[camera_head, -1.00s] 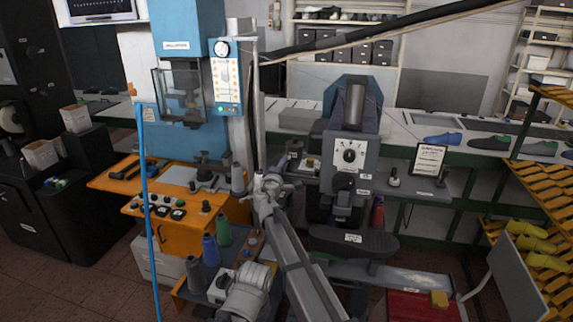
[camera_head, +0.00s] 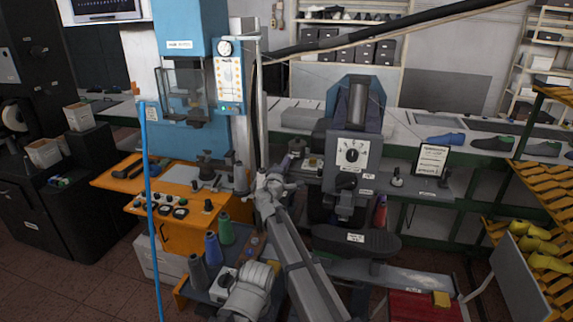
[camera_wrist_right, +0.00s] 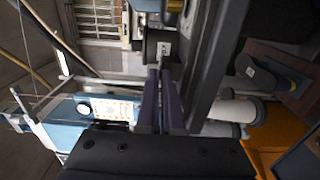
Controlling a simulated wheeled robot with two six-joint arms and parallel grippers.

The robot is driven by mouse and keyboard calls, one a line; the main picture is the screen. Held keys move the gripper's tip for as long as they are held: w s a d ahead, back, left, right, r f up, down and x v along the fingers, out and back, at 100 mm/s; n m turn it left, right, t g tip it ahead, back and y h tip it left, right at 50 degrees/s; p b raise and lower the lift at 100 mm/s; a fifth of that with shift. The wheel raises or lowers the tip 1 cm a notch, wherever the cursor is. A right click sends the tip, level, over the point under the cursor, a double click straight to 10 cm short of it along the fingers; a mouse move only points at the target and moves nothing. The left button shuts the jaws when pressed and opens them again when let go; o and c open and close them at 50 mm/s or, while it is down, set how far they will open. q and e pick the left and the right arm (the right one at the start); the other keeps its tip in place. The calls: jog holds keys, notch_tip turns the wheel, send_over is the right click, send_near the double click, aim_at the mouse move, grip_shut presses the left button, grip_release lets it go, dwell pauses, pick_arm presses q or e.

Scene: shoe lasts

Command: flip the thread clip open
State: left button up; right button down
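I cannot make out the thread clip for certain in either view. My right gripper (camera_wrist_right: 161,75) shows in the right wrist view as two dark purple fingers, close together. They point at a dark rounded part with a small white label (camera_wrist_right: 164,50); whether they touch it is unclear. I cannot tell whether anything is between them. In the head view my right arm reaches up from the bottom centre, between the orange bench (camera_head: 185,225) and the grey machine with a dial (camera_head: 351,154). Its fingertips are hard to separate from the background there. My left gripper is not in view.
Thread spools, one green (camera_head: 226,229) and one blue (camera_head: 212,248), stand left of my right arm. A black padded rest (camera_head: 355,240) juts out from the dial machine. Orange racks (camera_head: 545,165) stand at the right.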

aim_at(291, 155)
dwell(0.8)
jog(key=shift+r+p, duration=0.35)
jog(key=shift+p, duration=0.45)
jog(key=r+g+p, duration=0.1)
jog(key=g+p, duration=0.1)
jog(key=p, duration=0.2)
jog(key=r+g+y+p, duration=0.1)
jog(key=p, duration=0.3)
jog(key=w+r+g+p, duration=0.1)
jog(key=g+p, duration=0.1)
jog(key=p, duration=0.3)
jog(key=shift+d+g+y, duration=0.15)
jog(key=shift+g+y, duration=0.15)
jog(key=shift+y, duration=0.1)
jog(key=shift+g+p, duration=0.6)
jog(key=shift+p, duration=0.3)
jog(key=shift+d, duration=0.1)
jog(key=c, duration=1.3)
grip_release()
jog(key=shift+w+f, duration=0.1)
jog(key=shift+c, duration=0.2)
